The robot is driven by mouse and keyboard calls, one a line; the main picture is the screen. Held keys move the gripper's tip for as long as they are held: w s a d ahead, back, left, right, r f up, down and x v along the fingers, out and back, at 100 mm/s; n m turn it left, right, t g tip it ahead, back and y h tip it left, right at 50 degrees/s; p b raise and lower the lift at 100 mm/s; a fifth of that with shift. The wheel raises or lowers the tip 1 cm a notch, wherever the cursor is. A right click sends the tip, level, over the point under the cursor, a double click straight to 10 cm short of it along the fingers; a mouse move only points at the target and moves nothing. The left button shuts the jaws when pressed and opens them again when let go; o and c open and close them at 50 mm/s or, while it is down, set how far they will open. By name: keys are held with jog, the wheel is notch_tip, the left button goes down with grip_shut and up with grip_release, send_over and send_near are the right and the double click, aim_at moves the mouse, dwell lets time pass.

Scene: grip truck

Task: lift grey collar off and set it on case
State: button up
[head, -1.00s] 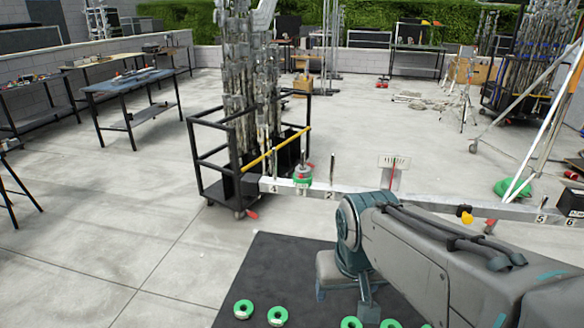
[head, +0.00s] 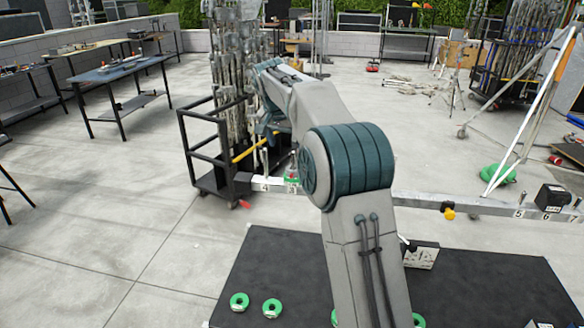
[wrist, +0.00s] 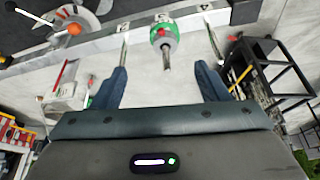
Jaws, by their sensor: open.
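A ringed stack (wrist: 164,32) sits on the middle upright peg of the pale beam (wrist: 88,42), between two bare pegs. It shows green, a pale grey face that may be the grey collar, and a touch of red. In the head view the stack is mostly hidden behind my arm; a bit of its green (head: 292,180) shows. My gripper (wrist: 162,68) is open and empty, its dark fingers apart on either side of the peg's line, short of the stack. A broad black flat surface (head: 270,265) lies below the beam; I cannot tell whether it is the case.
Green rings (head: 239,302) lie on the black surface. A black wheeled cart (head: 198,160) with a yellow bar stands close to the beam's left end. A small black box (head: 553,198) sits at the beam's right. Open concrete lies to the left.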

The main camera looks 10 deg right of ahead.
jog(key=w, duration=0.1)
jog(key=p, duration=0.1)
send_over(292, 167)
jog(key=s+a, duration=0.1)
jog(key=s, duration=0.2)
notch_tip(292, 167, down, 8)
jog(key=w+f+p, duration=0.2)
jog(key=f, duration=0.1)
jog(key=shift+w+d+f, duration=0.15)
jog(key=shift+w+d, duration=0.1)
jog(key=shift+d, duration=0.15)
jog(key=shift+w+d+f, duration=0.1)
jog(key=shift+w+f, duration=0.1)
jog(key=shift+f, duration=0.35)
jog(key=c, duration=1.3)
